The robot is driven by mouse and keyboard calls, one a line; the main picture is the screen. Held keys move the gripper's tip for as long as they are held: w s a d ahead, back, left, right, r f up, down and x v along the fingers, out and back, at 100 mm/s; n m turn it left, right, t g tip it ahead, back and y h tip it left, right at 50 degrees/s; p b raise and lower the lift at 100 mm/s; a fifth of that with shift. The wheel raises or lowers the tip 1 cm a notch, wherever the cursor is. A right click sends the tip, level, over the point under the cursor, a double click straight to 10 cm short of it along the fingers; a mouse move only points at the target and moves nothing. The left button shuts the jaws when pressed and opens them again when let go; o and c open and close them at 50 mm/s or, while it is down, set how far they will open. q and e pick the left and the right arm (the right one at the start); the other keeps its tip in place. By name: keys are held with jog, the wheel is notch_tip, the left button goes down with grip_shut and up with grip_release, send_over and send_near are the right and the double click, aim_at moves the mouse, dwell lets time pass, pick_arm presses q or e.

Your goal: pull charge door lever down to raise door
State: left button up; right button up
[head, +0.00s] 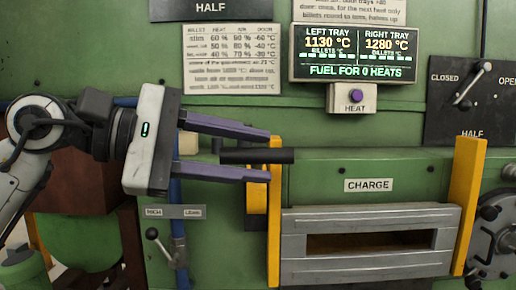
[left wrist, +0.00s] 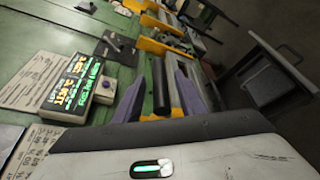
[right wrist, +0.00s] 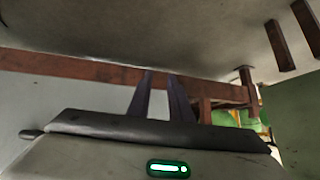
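The charge door lever is a black cylindrical handle (head: 236,157) to the upper left of the grey charge door (head: 370,218), beside the door's left yellow post. My left gripper (head: 268,155) is open, with one purple finger above the handle and one below it. Gaps show between the handle and both fingers. In the left wrist view the black handle (left wrist: 160,88) also lies between the spread fingers. The door sits low between two yellow posts, under the CHARGE label (head: 369,185). My right gripper (right wrist: 161,74) is open and empty, away from the panel.
A HEAT button box (head: 352,98) hangs under the lit display (head: 353,53). At right is a dark panel with a CLOSED/HALF lever (head: 472,84). A small HIGH/LEVEL lever (head: 160,244) is below my left gripper. The right wrist view shows a brown beam (right wrist: 80,68).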

pick_arm(q)
jog(key=shift+x, duration=0.9)
grip_shut()
